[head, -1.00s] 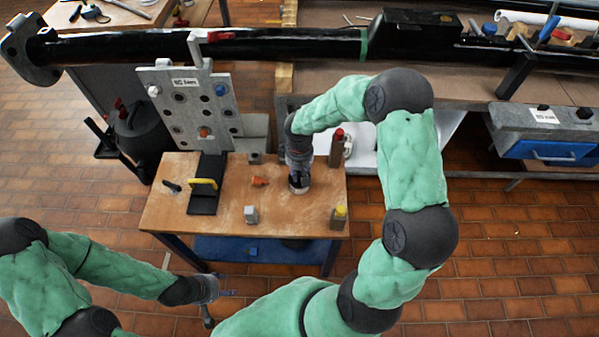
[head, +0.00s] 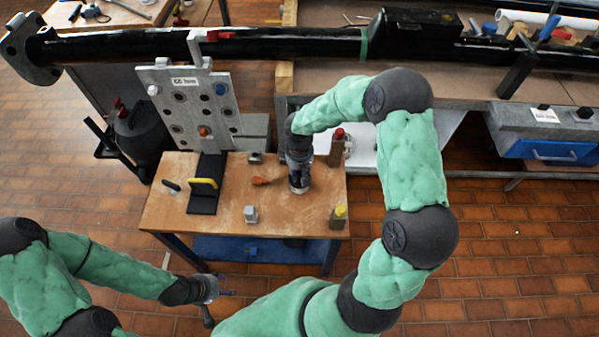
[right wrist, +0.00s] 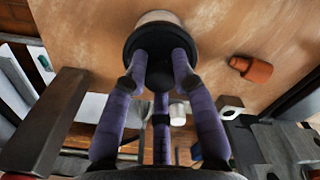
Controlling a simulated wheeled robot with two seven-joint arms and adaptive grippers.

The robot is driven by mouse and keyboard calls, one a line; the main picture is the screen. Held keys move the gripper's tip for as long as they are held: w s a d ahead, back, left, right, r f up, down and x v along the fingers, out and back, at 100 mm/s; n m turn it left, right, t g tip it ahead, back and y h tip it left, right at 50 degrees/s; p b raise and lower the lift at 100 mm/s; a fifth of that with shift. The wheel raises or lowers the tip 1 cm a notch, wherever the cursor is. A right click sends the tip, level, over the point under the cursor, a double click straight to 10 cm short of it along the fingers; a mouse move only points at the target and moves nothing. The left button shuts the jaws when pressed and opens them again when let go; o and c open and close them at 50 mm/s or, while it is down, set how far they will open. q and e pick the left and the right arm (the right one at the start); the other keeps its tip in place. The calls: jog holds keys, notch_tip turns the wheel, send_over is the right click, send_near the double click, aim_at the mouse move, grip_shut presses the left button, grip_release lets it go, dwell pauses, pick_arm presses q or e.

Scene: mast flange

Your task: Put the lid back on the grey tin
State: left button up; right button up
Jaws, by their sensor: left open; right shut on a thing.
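My right gripper (head: 299,177) points down over the wooden table. In the right wrist view its purple fingers (right wrist: 155,80) are shut on a dark round lid (right wrist: 143,42). The grey tin (right wrist: 158,16) shows as a pale rounded edge just beyond the lid. In the head view the tin (head: 299,190) is mostly hidden under the gripper. The lid is over or against the tin; I cannot tell whether it is seated. My left gripper (head: 224,293) is open and empty, low in front of the table and apart from it.
An orange piece (head: 262,181) lies left of the tin, and a grey block (head: 250,214) stands in front. A brown block with a red top (head: 337,149) and a yellow-topped one (head: 338,217) stand to the right. A yellow handle (head: 204,183) is at left.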

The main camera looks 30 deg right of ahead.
jog(key=o, duration=0.9)
jog(key=o, duration=0.5)
jog(key=shift+r, duration=0.1)
jog(key=shift+r+p, duration=2.65)
jog(key=shift+r, duration=0.85)
